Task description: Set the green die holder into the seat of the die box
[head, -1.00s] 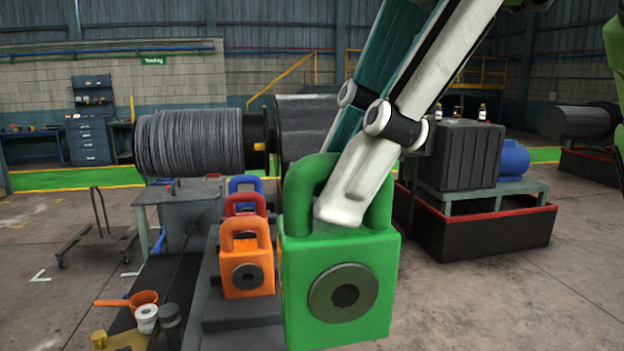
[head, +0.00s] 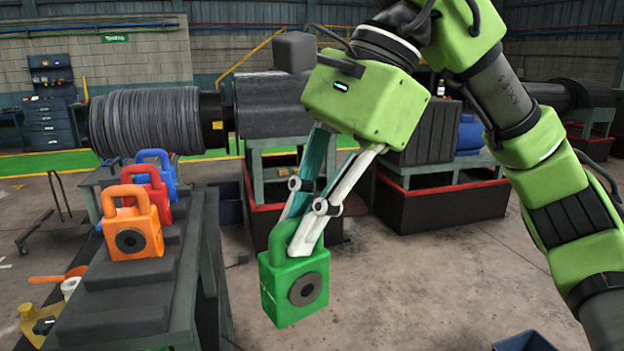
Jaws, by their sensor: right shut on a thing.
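The green die holder (head: 284,290), a block with a loop handle and a round dark die in its front face, hangs slightly tilted in the middle of the head view. My right gripper (head: 298,232) comes down from above and is shut on its handle. The holder is right of the table, over open floor, apart from the other holders. My left gripper is not in view.
Orange (head: 130,243), red (head: 152,192) and blue (head: 160,172) holders stand in a row on the grey stepped rack (head: 115,300) at left. A wire drum (head: 145,122) is behind. A dark blue bin (head: 525,342) shows at the bottom right. Floor between is clear.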

